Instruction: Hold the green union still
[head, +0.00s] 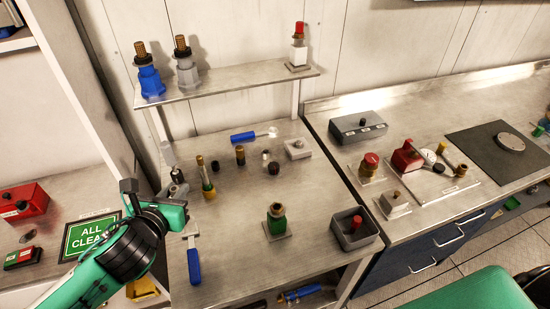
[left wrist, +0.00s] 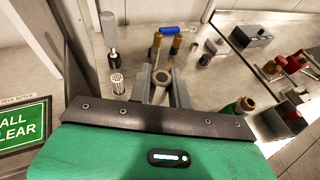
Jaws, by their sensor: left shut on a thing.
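The green union (head: 278,224), with a brass top, stands upright on a small square plate on the middle bench. It also shows at the right of the left wrist view (left wrist: 238,106). My left gripper (head: 180,188) is well to the left of the union, apart from it. In the left wrist view its fingers (left wrist: 160,88) are shut on a grey ring-ended tool. This appears to be the wrench with the blue handle (head: 194,266), its handle pointing to the bench's front. The gripper body hides part of the tool. My right gripper is not in view.
Upright brass-topped fittings (head: 207,185) and a blue-handled tool (head: 243,136) are on the bench behind. A grey tray (head: 354,230) with a red-topped part is right of the union. A raised shelf (head: 232,84) holds blue and grey fittings. Bench between wrench and union is clear.

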